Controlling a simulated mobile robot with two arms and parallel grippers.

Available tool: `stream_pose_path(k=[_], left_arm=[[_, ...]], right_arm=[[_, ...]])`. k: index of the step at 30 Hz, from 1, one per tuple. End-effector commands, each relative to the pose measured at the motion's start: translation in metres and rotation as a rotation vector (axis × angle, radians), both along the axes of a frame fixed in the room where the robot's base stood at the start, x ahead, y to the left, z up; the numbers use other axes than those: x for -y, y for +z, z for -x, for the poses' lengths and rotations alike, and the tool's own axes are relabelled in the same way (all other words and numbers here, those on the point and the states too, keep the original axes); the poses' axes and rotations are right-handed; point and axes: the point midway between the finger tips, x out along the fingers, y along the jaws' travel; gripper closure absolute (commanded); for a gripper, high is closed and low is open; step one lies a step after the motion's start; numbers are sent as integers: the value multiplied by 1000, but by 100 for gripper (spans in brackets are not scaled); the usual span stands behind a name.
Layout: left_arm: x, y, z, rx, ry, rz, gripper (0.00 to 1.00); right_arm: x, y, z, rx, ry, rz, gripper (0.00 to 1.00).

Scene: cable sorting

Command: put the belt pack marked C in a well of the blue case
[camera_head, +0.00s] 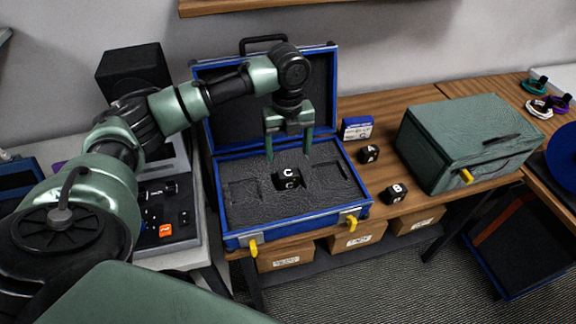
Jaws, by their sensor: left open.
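The blue case (295,228) stands open on the wooden table, its lid upright at the back. Its grey foam bed has recessed wells, with one at the left (243,190) and one at the right (327,172). The black belt pack marked C (287,180) is in the middle of the foam; I cannot tell how deep it sits. My left gripper (288,156) is above and behind the pack, fingers pointing down, open and apart from it. My right gripper is out of view.
Black belt packs marked A (368,154) and B (396,192) lie right of the case, near a small blue-and-white card box (357,128). A green case (460,145) stands farther right. Control gear with an orange button (166,230) is at the left.

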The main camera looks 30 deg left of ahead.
Motion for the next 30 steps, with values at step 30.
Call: stream_pose_path(k=[30], left_arm=[[0, 30, 0, -1, 0, 0, 24]], right_arm=[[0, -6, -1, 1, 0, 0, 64]])
